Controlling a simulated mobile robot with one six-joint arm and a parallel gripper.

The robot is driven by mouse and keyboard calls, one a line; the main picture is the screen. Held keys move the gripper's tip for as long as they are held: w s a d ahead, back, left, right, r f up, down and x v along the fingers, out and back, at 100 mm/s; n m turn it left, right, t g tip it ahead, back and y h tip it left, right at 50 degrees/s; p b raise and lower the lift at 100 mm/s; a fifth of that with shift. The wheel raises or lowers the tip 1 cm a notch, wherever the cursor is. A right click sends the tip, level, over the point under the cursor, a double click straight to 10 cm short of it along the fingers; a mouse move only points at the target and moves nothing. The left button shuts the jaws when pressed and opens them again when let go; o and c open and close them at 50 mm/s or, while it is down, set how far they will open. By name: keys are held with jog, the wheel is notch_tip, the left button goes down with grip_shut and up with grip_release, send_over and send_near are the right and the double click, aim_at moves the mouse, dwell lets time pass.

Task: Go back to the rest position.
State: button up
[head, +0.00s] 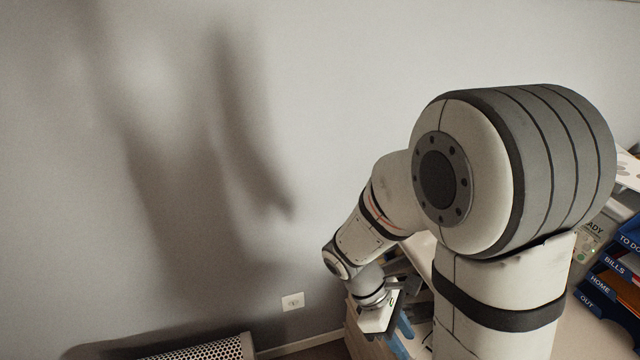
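My gripper (396,338) is at the end of my arm, low in the middle right of the head view, close to the left edge of the desk (584,335). It is small, dark and partly hidden by my own wrist and arm, so I cannot tell whether its fingers are open or shut, or whether anything is between them. My arm's large upper links fill the right of the view and hide much of the desk.
Stacked blue letter trays (612,287), labelled TO DO, BILLS, HOME and OUT, stand on the desk at the right edge. A grey wall (330,80) with a socket (293,302) is behind. A perforated metal unit (205,350) stands at the bottom left.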

notch_tip(320, 180, up, 19)
jog(key=s+m+t+y+p, duration=0.2)
jog(key=m+t+y+p, duration=0.3)
jog(key=m, duration=0.8)
jog(key=shift+a+t+y+p, duration=0.15)
jog(key=shift+t+y+p, duration=0.2)
jog(key=shift+t+y, duration=0.3)
jog(key=shift+s, duration=0.1)
jog(key=shift+c, duration=0.5)
